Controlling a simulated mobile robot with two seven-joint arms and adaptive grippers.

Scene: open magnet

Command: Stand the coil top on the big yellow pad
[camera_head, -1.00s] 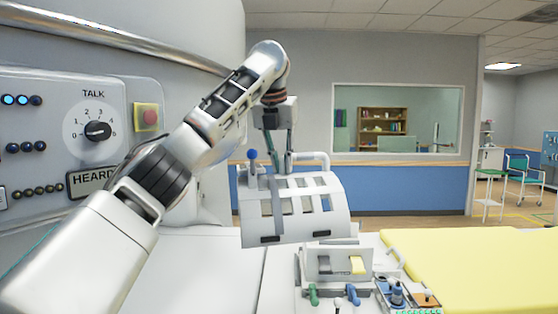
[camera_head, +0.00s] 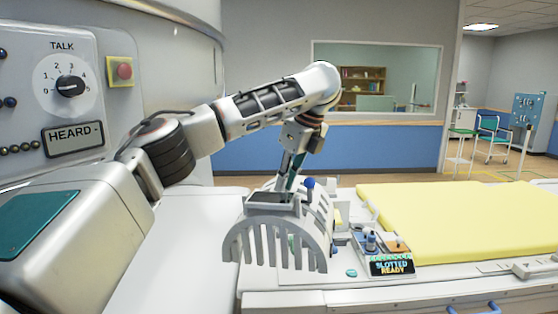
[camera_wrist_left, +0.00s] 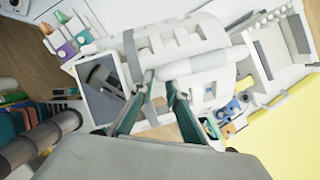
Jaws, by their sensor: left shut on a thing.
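The coil top (camera_head: 275,240) is a white arched shell with slots, with a dark panel on top and a blue knob. My left gripper (camera_head: 290,180) is above it, shut on its light handle bar, which the left wrist view shows between the fingers (camera_wrist_left: 165,82). The coil top also shows in that view (camera_wrist_left: 185,40). It is over the white table, left of the big yellow pad (camera_head: 450,220); I cannot tell whether its lower edge touches anything. The pad's edge shows in the left wrist view (camera_wrist_left: 285,135). My right gripper is not in view.
A small console (camera_head: 385,250) reading "SLOTTED READY" sits between the coil top and the pad. The white scanner wall (camera_head: 75,90) with its dial stands at left. The pad's top is clear. A window (camera_head: 385,75) and chairs are far behind.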

